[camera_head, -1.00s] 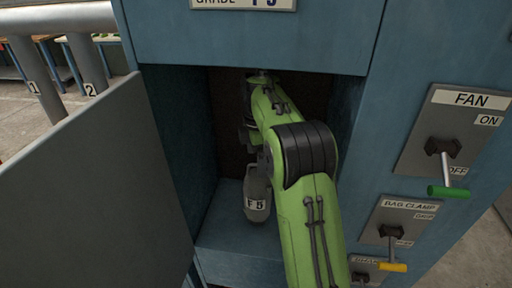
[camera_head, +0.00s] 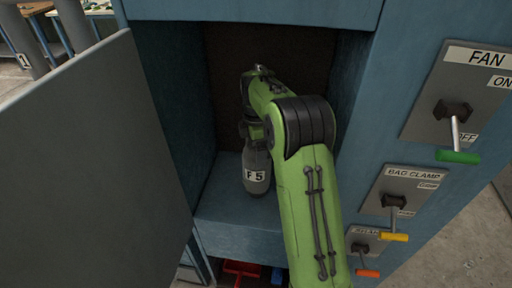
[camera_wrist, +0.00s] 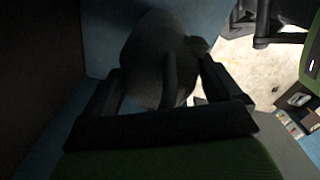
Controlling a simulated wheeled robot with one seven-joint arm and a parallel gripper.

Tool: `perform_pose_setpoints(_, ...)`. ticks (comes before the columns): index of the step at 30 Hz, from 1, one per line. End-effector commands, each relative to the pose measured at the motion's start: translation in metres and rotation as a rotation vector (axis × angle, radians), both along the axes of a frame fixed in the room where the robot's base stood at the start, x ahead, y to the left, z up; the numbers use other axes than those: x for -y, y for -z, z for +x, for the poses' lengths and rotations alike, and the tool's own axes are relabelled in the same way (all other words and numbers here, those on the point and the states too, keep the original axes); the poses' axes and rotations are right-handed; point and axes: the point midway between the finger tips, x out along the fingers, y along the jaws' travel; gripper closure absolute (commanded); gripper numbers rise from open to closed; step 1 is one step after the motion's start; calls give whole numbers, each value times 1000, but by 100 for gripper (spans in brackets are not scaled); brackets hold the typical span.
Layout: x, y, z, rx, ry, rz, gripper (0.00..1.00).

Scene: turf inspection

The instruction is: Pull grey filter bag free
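The grey filter bag (camera_head: 257,178), with a white F 5 label, is in the open blue cabinet bay in the head view. Whether it rests on the bay floor or hangs just above it is unclear. My gripper (camera_wrist: 165,75) is at the bag's upper end; in the head view it is largely hidden by my arm. In the wrist view its dark fingers are apart, with the bag (camera_wrist: 150,50) between and beyond them. A dark upright piece shows between the fingers. Contact with the bag cannot be made out.
A grey door (camera_head: 90,165) stands open at left. The blue bay wall (camera_head: 355,95) is close on the right. The FAN lever (camera_head: 457,156), BAG CLAMP lever (camera_head: 394,237) and an orange-handled lever (camera_head: 368,272) all hang down. Red items (camera_head: 240,270) show below the bay.

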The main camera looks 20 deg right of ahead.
Motion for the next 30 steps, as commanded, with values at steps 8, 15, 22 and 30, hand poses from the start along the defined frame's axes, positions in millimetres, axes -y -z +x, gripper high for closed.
perform_pose_setpoints(8,0,-1,0,3,0,0,19)
perform_pose_setpoints(15,0,-2,0,3,0,0,39)
perform_pose_setpoints(22,0,-11,1,4,-1,-1,39)
perform_pose_setpoints(30,0,-19,1,4,-1,-1,39)
